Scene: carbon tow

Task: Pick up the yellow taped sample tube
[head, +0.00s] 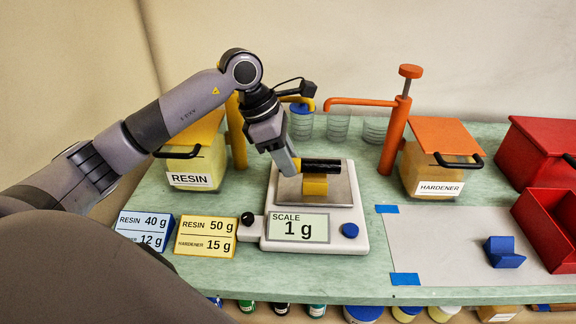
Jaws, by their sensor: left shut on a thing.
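The sample tube (321,166) is a dark, nearly black cylinder lying level above the scale's plate. Under it is a yellow block (315,186), which looks like a cradle on the plate. I cannot tell whether the tube still touches it. My left gripper (292,166) reaches down from the upper left and is shut on the tube's left end. The fingers hide that end, and I cannot make out its tape clearly. The white scale (264,236) reads 1 g. My right gripper is not in view.
A resin dispenser (193,160) stands behind left, a hardener dispenser (438,160) behind right. Clear cups (338,126) stand behind the scale. Label blocks (206,238) sit front left. A grey mat (430,240) with a blue cradle (503,252) and red bins (545,215) are at right.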

